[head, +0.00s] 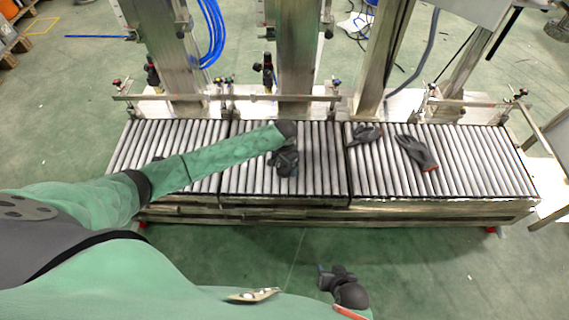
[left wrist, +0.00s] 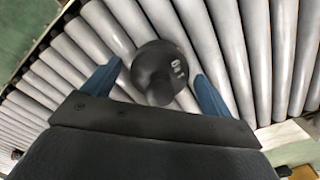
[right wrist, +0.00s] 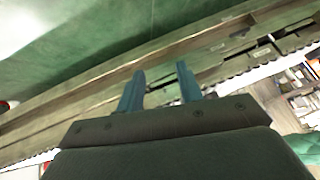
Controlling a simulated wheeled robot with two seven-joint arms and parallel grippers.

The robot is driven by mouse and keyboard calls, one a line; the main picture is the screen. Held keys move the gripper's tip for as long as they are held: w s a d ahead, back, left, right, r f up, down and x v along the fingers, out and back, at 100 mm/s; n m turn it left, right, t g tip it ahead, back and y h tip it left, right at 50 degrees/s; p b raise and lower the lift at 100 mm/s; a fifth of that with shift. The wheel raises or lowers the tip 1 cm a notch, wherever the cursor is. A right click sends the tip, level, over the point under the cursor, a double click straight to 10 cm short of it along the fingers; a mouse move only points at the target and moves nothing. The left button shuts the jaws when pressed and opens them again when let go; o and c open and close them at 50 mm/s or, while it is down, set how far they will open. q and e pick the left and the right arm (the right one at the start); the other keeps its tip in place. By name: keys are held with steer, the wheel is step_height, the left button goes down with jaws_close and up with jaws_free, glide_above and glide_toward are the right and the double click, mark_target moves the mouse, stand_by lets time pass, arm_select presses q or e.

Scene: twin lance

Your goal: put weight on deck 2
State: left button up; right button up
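The weight (left wrist: 158,72) is a dark round piece with a knob and pale marking, standing on grey rollers in the left wrist view. My left gripper (head: 285,162) is over the middle roller deck (head: 325,165) in the head view and hides the weight there. Its blue fingers are apart, one on each side of the weight, with gaps visible; I see no grip on it. My right gripper (head: 326,275) is away from the decks, over the floor in front; its fingers (right wrist: 160,88) are apart and empty.
A left roller deck (head: 140,145) and a right roller deck (head: 485,165) flank the middle one. Two dark gloves (head: 415,152) (head: 367,134) lie on the right deck. Metal posts (head: 296,50) and a rail stand behind. The floor in front is clear.

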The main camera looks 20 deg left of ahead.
arm_select(q)
steer(key=shift+r, duration=0.1)
arm_select(e)
steer(key=shift+w, duration=0.1)
arm_select(q)
steer(key=shift+r, duration=0.35)
step_height(320, 180, up, 10)
steer(key=shift+f, duration=0.1)
steer(key=shift+r, duration=0.7)
arm_select(e)
steer(key=shift+r, duration=0.65)
steer(key=shift+d+f, duration=0.1)
